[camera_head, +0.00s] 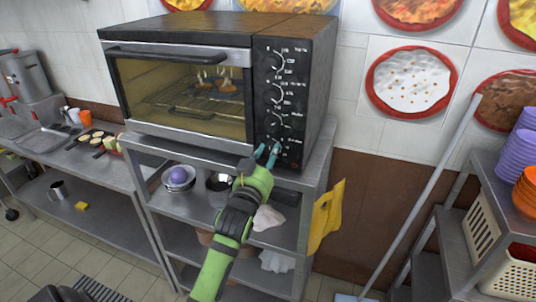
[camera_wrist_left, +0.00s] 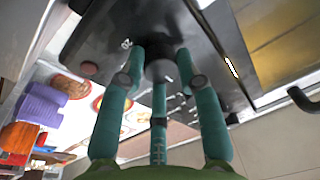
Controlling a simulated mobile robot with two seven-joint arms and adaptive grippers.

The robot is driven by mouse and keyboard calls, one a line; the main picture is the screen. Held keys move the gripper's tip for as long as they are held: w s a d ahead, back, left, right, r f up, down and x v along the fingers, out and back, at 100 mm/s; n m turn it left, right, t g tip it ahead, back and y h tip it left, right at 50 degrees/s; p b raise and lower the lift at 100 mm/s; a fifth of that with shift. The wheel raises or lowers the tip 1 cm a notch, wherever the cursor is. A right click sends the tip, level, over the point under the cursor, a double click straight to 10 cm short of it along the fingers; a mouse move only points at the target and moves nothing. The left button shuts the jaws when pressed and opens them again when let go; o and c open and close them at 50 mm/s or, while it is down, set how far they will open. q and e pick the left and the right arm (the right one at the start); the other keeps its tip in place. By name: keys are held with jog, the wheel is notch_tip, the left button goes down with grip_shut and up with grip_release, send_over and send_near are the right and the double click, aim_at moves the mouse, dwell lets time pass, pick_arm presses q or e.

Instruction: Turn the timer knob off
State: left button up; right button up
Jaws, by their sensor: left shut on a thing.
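A black toaster oven (camera_head: 180,95) has a column of dark knobs on its right-hand control panel (camera_head: 291,100). The top knob (camera_head: 271,62) and others below it show clearly; their labels are too small to read. My left gripper (camera_head: 268,153) reaches up to the bottom of the panel, its teal fingers at the lowest knob, which they mostly hide. In the left wrist view, the fingers (camera_wrist_left: 160,85) are closed around a dark round knob (camera_wrist_left: 160,70). I take this as the timer knob, but its setting cannot be seen. My right gripper is out of view.
The oven stands on a metal shelf unit (camera_head: 318,165) with bowls (camera_head: 178,178) beneath. A yellow cloth (camera_head: 326,215) hangs at its right side. A long pole (camera_head: 420,190) leans at the right, near a rack with a cream basket (camera_head: 482,228).

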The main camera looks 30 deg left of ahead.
pick_arm(q)
jog(key=shift+r+n, duration=0.35)
jog(key=shift+n, duration=0.05)
jog(key=o, duration=1.1)
jog(key=shift+o, duration=0.2)
jog(key=shift+f, duration=0.15)
jog(key=shift+s+d+f, duration=0.1)
jog(key=shift+s+f, duration=0.05)
jog(key=shift+s, duration=0.1)
jog(key=v, duration=1.1)
jog(key=shift+s, duration=0.2)
